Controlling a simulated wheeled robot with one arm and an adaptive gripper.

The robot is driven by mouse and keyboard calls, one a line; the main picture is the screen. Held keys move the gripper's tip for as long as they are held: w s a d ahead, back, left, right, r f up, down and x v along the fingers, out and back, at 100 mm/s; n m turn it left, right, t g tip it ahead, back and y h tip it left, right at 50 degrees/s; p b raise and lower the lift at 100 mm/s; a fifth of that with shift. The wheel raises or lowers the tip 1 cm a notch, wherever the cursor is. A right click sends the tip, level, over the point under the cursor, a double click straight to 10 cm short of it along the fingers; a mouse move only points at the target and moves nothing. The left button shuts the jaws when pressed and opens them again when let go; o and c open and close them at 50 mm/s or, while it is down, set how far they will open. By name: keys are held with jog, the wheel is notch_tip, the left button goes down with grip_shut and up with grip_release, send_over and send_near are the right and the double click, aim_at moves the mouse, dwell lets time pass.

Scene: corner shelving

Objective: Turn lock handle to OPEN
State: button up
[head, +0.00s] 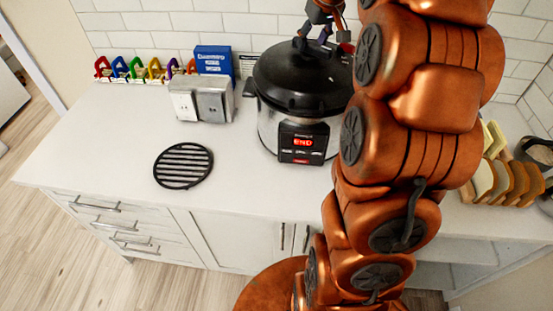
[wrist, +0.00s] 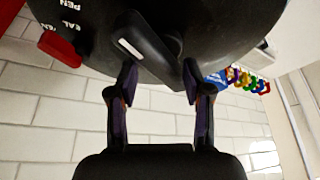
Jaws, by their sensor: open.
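A pressure cooker (head: 268,125) with a steel body and a black domed lid (head: 290,80) stands on the counter, its red display reading END. In the wrist view the lid (wrist: 225,25) fills the top. A black lock handle (wrist: 148,42) with a white mark projects from it. Partly cut-off white letters, "PEN" among them, are on the lid to its left. My gripper (wrist: 160,75) is open, its two fingertips to either side of the handle's end; contact cannot be told. In the head view my gripper (head: 314,38) is over the lid's back, where the handle is not clear.
A steel toaster-like box (head: 212,98), a blue box (head: 213,60) and several coloured clips (head: 135,70) stand left of the cooker. A round black trivet (head: 183,166) lies on the counter.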

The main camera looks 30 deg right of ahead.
jog(key=shift+b+v, duration=1.3)
jog(key=shift+v, duration=2.2)
jog(key=s+a+f+g+b, duration=0.1)
jog(key=s+a+f+g, duration=0.1)
jog(key=s+a+f, duration=0.7)
jog(key=s+a+f+n+g+y+b, duration=0.1)
jog(key=s+a+f+g+b, duration=0.1)
jog(key=s+a+f, duration=0.7)
jog(key=shift+s+a+f, duration=0.25)
jog(key=shift+a+f, duration=0.05)
jog(key=shift+a, duration=1.85)
